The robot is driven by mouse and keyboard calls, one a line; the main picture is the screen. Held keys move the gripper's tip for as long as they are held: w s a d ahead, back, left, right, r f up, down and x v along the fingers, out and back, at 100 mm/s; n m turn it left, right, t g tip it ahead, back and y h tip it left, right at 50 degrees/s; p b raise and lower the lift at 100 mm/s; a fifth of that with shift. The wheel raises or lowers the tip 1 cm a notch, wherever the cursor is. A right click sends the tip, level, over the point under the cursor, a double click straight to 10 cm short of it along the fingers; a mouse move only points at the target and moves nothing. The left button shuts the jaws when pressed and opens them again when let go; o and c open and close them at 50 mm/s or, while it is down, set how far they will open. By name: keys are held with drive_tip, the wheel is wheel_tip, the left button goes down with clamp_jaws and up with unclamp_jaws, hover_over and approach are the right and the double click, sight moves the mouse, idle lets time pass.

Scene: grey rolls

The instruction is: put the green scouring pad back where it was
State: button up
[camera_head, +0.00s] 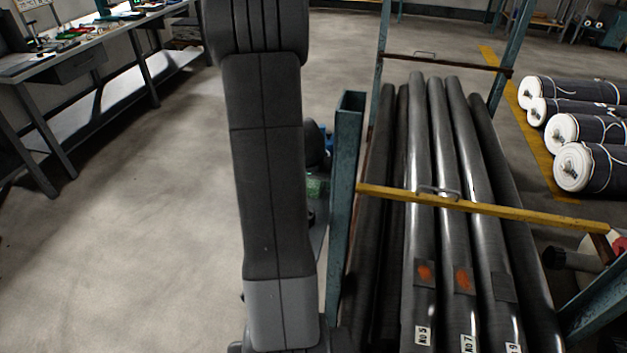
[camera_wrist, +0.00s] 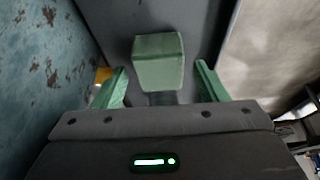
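A pale green block (camera_wrist: 158,62), which looks like the scouring pad, shows in the wrist view over a dark grey surface. My gripper (camera_wrist: 161,72) has its two green fingers spread, one to each side of the block. A gap shows between each finger and the block, so it is not clasped. The lower end of the block is close to the gripper body; I cannot tell whether they touch. In the head view my arm hides most of this spot. A small green patch (camera_head: 316,187) shows beside it; I cannot tell what it is.
A worn teal post (camera_wrist: 40,70) stands close on the left in the wrist view. In the head view a teal rack post (camera_head: 345,170) rises right of my arm, with long dark rolls (camera_head: 420,180) and a yellow bar (camera_head: 520,212). Open floor (camera_head: 140,230) lies left.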

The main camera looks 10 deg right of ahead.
drive_tip(key=shift+s+r+p, duration=0.1)
drive_tip(key=shift+r+p, duration=0.2)
drive_tip(key=shift+r, duration=0.35)
drive_tip(key=v, duration=1.1)
drive_tip(key=shift+p, duration=0.45)
drive_tip(key=shift+s, duration=0.1)
